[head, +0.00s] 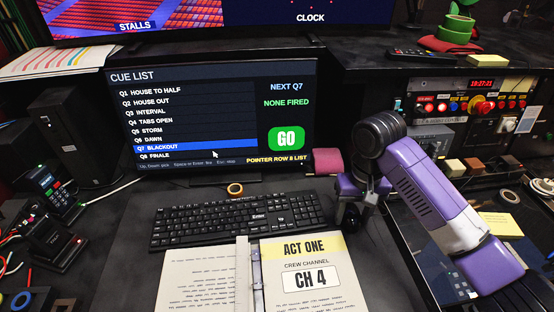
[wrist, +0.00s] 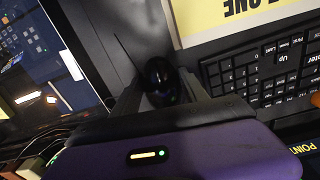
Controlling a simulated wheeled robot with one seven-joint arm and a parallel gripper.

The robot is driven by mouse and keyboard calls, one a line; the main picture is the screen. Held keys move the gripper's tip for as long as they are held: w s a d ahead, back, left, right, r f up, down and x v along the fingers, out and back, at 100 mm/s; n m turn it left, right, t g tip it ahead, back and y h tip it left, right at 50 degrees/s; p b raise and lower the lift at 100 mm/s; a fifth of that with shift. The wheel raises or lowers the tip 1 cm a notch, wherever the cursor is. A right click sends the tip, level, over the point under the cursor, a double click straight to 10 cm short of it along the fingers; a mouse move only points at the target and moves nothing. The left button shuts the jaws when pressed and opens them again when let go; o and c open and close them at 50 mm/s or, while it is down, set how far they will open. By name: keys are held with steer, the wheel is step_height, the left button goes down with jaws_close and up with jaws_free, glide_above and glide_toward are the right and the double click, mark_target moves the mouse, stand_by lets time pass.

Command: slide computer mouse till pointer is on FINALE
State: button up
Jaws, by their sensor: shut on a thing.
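The monitor (head: 288,120) shows a cue list with rows Q1 to Q8. The pointer (head: 214,154) is a white arrow on the FINALE row (head: 160,155), right of its text. The row above, Q7 BLACKOUT, is highlighted blue. A status line reads POINTER ROW 8 LIST. The dark computer mouse (head: 352,220) is right of the keyboard, partly hidden by my gripper (head: 347,208). In the wrist view the mouse (wrist: 160,80) sits between the two fingers of my gripper (wrist: 164,88), which is shut on it.
The black keyboard (head: 237,218) lies just left of the mouse. An open binder (head: 290,280) marked ACT ONE lies in front. A control panel (head: 460,104) is at right.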

stand_by(0.3)
steer(key=o, duration=0.9)
steer(key=shift+f, duration=0.1)
step_height(320, 180, up, 8)
steer(key=p, duration=0.8)
